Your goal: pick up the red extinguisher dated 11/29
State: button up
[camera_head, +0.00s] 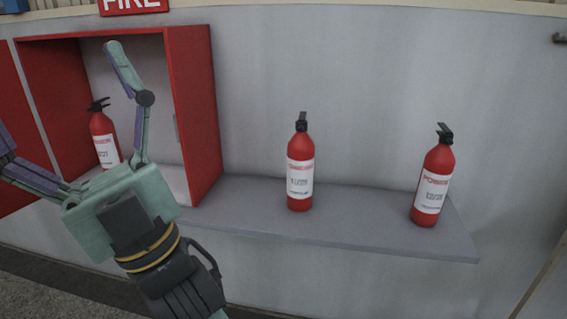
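Three red extinguishers with white labels and black tops stand upright. One extinguisher (104,139) is inside the open red cabinet (195,110) at the left. A second extinguisher (300,172) stands on the grey shelf (345,222) in the middle. A third extinguisher (432,183) stands near the shelf's right end. The labels carry print, but the dates are too small to read, so I cannot tell which is 11/29. My gripper (62,95) is open and empty in front of the cabinet, its fingers spread wide. The cabinet extinguisher shows between the fingers, apart from them.
The cabinet door (15,140) hangs open at the far left. A red FIRE sign (133,5) is above the cabinet. The grey wall (370,70) is bare above the shelf. Shelf space is free between the middle and right extinguishers.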

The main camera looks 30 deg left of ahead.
aim_at(300, 149)
jog(key=i+j+u, duration=0.2)
jog(key=u, duration=0.2)
jog(key=i+j+u, duration=0.15)
jog(key=u, duration=0.2)
jog(key=i+u, duration=0.4)
jog(key=k+j, duration=0.05)
jog(key=k, duration=0.05)
